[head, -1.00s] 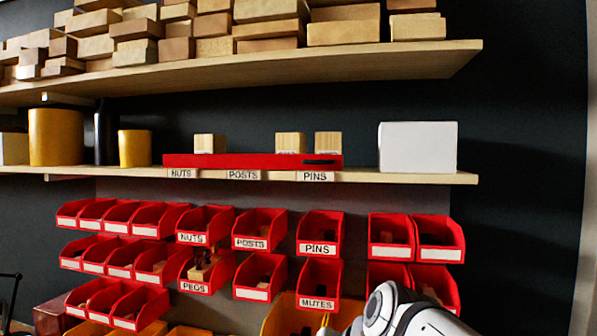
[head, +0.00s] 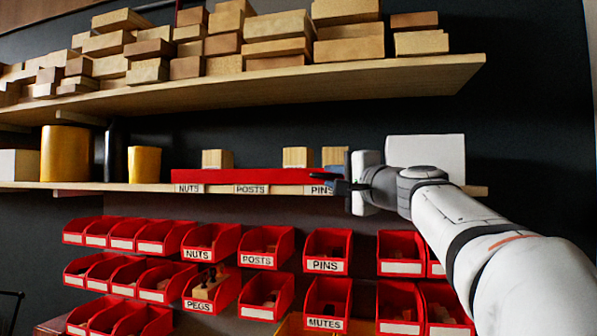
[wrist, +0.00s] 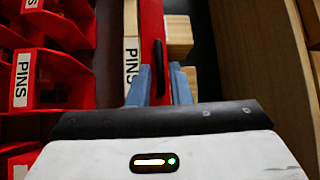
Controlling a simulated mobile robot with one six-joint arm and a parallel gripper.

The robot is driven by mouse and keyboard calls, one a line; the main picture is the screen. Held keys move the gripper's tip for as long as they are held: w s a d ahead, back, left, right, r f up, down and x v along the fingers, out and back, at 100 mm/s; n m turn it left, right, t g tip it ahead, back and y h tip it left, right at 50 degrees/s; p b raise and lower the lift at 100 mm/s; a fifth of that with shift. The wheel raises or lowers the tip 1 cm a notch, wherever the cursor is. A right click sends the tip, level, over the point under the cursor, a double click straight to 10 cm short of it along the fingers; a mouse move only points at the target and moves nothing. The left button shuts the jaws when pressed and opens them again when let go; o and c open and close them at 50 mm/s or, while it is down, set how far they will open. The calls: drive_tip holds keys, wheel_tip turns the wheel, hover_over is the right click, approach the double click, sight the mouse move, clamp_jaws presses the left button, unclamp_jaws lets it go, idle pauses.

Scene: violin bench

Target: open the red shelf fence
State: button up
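The red shelf fence (head: 250,176) runs along the front of the middle shelf, above the labels NUTS, POSTS and PINS. My gripper's blue-grey fingers (wrist: 162,85) are apart, one on each side of the handle. Whether they touch it I cannot tell.
Wooden blocks (head: 297,157) stand behind the fence. A white box (head: 430,150) stands to the right, partly behind my arm. Red bins (head: 327,248) hang below the shelf (head: 130,186). The upper shelf (head: 400,72) carries stacked wood blocks.

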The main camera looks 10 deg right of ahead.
drive_tip(key=shift+p+x, duration=0.3)
drive_tip(key=shift+x, duration=1.15)
drive_tip(key=shift+c, duration=0.5)
clamp_jaws()
